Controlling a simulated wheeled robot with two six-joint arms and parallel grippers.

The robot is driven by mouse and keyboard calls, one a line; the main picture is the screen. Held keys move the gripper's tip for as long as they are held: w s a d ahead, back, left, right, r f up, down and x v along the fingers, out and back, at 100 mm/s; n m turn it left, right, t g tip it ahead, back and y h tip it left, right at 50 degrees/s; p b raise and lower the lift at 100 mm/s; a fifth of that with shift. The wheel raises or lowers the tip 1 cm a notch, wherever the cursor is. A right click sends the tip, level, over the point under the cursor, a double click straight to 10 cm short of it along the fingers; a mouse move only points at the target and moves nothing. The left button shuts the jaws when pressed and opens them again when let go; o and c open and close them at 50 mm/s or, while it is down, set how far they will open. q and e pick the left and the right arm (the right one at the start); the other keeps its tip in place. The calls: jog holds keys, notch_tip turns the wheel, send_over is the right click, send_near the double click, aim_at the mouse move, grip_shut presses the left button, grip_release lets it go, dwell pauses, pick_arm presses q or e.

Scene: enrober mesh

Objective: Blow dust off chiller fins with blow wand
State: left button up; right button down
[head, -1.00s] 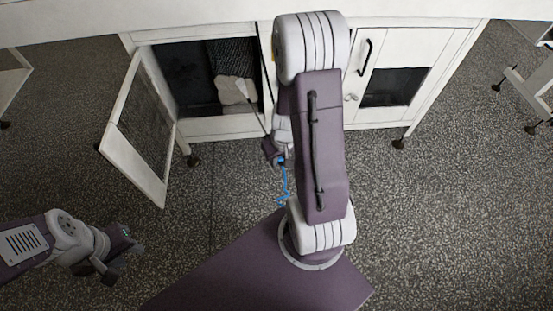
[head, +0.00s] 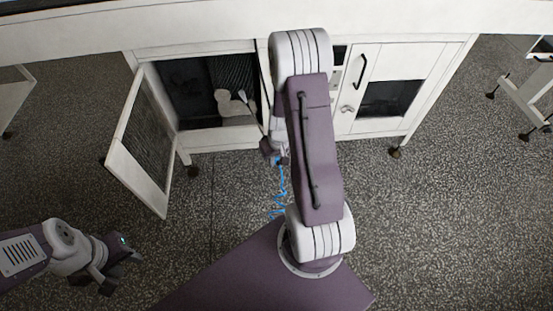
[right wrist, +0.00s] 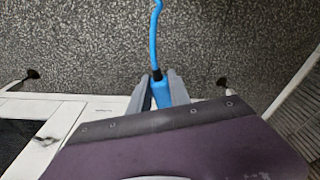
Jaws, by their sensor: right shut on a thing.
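The blow wand's blue handle (right wrist: 161,94) is in my right gripper (right wrist: 160,88), which is shut on it. In the head view the thin wand shaft (head: 255,114) runs from my right gripper (head: 276,157) up and left to a pale tip (head: 242,95) at the open cabinet bay. Behind the tip, dark chiller fins (head: 232,72) carry a pale dust patch (head: 229,105). I cannot tell whether the tip touches them. My arm hides the bay's right side. My left gripper (head: 122,268) is open and empty, low at left.
The open cabinet door (head: 140,145) swings out on the left of the bay. A closed door (head: 395,85) with a black handle is right of my arm. A blue coiled hose (head: 281,190) hangs below my right gripper. The speckled floor at right (head: 450,220) is clear.

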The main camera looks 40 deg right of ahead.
jog(key=shift+w+a+r+p, duration=0.15)
jog(key=shift+a+p, duration=0.15)
jog(key=shift+p, duration=0.05)
jog(key=w+a+p, duration=0.5)
jog(key=a+p, duration=0.3)
jog(key=p, duration=0.2)
jog(key=shift+a+p, duration=0.2)
jog(key=shift+p, duration=0.1)
dwell(0.6)
jog(key=shift+w, duration=0.1)
dwell(0.5)
